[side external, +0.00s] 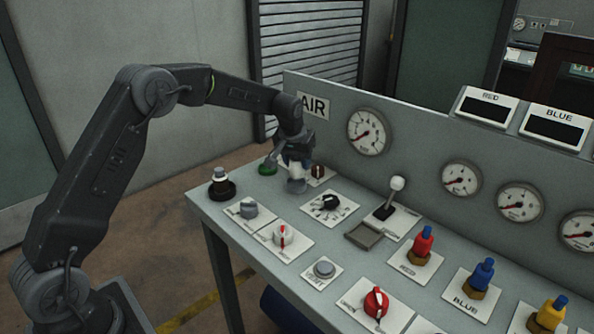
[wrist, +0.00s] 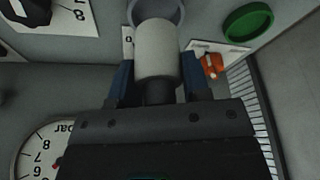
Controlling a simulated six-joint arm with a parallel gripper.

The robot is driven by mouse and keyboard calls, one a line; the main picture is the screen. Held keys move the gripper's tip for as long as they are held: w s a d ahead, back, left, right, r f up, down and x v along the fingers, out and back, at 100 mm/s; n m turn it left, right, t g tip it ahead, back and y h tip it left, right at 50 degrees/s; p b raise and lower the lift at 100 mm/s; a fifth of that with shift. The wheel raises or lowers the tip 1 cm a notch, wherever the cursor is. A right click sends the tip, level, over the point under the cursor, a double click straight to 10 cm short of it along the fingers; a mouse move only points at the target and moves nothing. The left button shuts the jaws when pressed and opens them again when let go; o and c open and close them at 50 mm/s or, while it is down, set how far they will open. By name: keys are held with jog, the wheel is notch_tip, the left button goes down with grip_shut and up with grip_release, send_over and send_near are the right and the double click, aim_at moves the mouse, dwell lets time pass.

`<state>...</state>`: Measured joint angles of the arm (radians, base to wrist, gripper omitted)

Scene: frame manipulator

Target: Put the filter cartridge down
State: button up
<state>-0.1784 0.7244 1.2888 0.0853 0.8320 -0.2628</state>
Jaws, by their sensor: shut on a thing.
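The filter cartridge is a pale cylinder (wrist: 157,52) in the wrist view, lying between the two blue fingers of my gripper (wrist: 157,64). My gripper (side external: 293,159) is shut on it near the panel's far left corner in the side external view, where the cartridge is mostly hidden by the gripper. A grey round cup (side external: 297,186) stands on the panel directly below the gripper. Its rim (wrist: 173,9) shows just past the cartridge's far end in the wrist view. I cannot tell whether the cartridge touches or enters the cup.
A green ring-shaped cap (side external: 267,169) lies left of the gripper, also seen in the wrist view (wrist: 248,21). The gauge wall (side external: 340,105) rises behind.

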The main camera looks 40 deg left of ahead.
aim_at(297, 171)
jog(key=shift+f, duration=1.75)
jog(key=shift+f, duration=0.1)
jog(key=o, duration=0.9)
jog(key=shift+f, duration=0.1)
